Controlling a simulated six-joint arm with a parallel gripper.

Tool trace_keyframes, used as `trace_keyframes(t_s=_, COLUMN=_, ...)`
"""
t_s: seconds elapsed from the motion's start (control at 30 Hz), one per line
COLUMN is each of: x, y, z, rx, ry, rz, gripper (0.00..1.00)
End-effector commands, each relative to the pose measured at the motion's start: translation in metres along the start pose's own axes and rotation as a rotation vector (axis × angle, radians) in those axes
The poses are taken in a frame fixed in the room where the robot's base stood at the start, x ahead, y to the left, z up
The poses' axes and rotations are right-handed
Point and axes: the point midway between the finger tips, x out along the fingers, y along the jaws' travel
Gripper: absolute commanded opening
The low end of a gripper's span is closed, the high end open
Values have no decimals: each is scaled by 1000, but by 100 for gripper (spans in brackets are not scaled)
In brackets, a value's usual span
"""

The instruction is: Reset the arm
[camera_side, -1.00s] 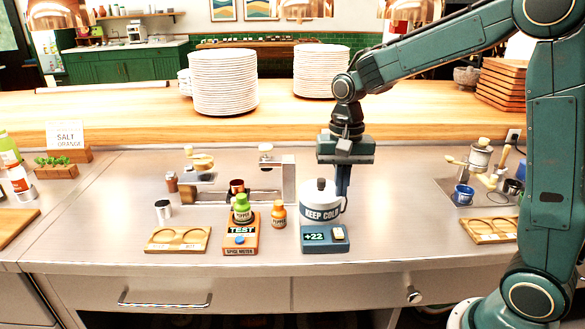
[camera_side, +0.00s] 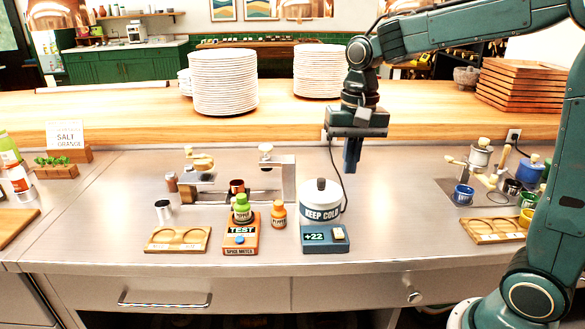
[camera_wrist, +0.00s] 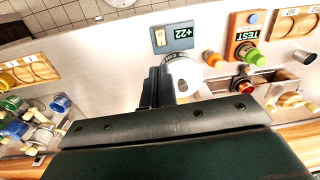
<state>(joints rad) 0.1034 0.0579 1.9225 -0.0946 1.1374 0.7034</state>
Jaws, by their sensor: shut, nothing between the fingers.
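My gripper (camera_side: 352,157) hangs above the counter, behind and to the right of the white pot marked KEEP COLD (camera_side: 321,199). Its fingers are together with nothing between them, and it is apart from the pot. In the wrist view the shut fingers (camera_wrist: 158,84) point down at the steel counter, with the pot (camera_wrist: 186,76) partly hidden just beside them. The pot stands upright on a blue base (camera_side: 325,239) that reads +22.
An orange spice meter (camera_side: 241,240) holds a green-capped bottle; an orange bottle (camera_side: 278,214) stands beside it. Wooden trays (camera_side: 178,239) lie left and right. Plate stacks (camera_side: 223,82) stand on the back ledge. Small pots (camera_side: 463,194) and tools crowd the right. A cable hangs beside my gripper.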

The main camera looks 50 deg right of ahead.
Motion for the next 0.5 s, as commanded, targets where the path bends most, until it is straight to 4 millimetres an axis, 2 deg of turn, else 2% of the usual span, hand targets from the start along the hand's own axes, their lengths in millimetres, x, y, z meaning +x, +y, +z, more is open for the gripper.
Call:
trace_keyframes(t_s=0.2, x=-20, y=16, z=32, rx=-136, ry=81, rz=-47, gripper=0)
trace_keyframes(t_s=0.5, x=-34, y=43, z=77, rx=-342, ry=204, rz=-97, gripper=0)
